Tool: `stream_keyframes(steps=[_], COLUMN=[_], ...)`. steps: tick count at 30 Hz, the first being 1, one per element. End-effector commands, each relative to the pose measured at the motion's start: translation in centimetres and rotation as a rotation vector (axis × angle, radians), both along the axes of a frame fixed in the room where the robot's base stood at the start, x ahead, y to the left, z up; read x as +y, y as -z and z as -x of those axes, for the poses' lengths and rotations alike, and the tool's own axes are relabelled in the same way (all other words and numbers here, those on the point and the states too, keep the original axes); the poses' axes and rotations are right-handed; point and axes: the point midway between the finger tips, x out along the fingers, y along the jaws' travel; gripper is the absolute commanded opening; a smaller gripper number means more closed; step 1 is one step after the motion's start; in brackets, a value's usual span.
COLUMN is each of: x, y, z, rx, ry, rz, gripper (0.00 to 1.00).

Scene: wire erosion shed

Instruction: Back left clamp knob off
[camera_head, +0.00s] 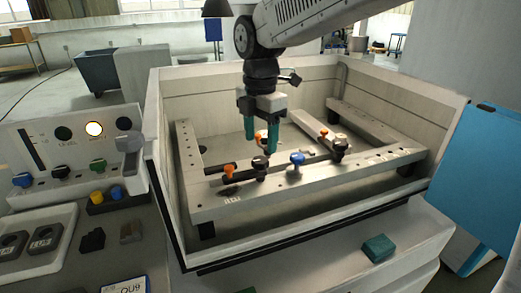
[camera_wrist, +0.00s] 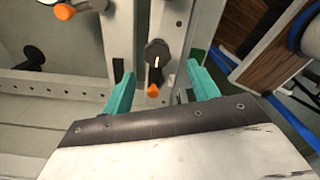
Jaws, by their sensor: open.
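My gripper (camera_head: 262,149), with two teal fingers, is open and points down over the left part of the work frame in the head view. An orange knob (camera_head: 260,136) shows between its fingers. In the wrist view, my open gripper (camera_wrist: 160,74) has a dark round knob with a pale mark (camera_wrist: 157,52) and an orange knob (camera_wrist: 153,90) in the gap between its fingers. Neither looks gripped; I cannot tell if a finger touches one. A black knob (camera_head: 261,164) stands below the fingertips in the head view. I cannot tell for certain which knob is the back left one.
The frame (camera_head: 310,180) lies inside a walled tank (camera_head: 190,82). Another orange knob (camera_head: 229,172), a blue knob (camera_head: 297,158) and a right-hand orange knob (camera_head: 323,132) stand near. A control panel (camera_head: 60,160) is at left, a blue board (camera_head: 485,185) at right.

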Motion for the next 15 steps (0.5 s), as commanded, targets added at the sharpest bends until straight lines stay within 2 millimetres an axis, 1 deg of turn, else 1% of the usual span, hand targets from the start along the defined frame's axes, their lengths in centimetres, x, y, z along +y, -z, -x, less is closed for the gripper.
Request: stream_keyframes(steps=[1,3,6,15], x=[0.0,-0.1,-0.2,-0.2], y=[-0.8,-1.5,-2.0,-2.2], z=[0.0,0.0,0.0,0.1], rx=[-0.002,-0.001,0.001,0.001], ry=[0.001,0.002,0.002,0.003], rz=[-0.001,-0.001,0.001,0.001], gripper=[0.59,0.59,0.59,0.59])
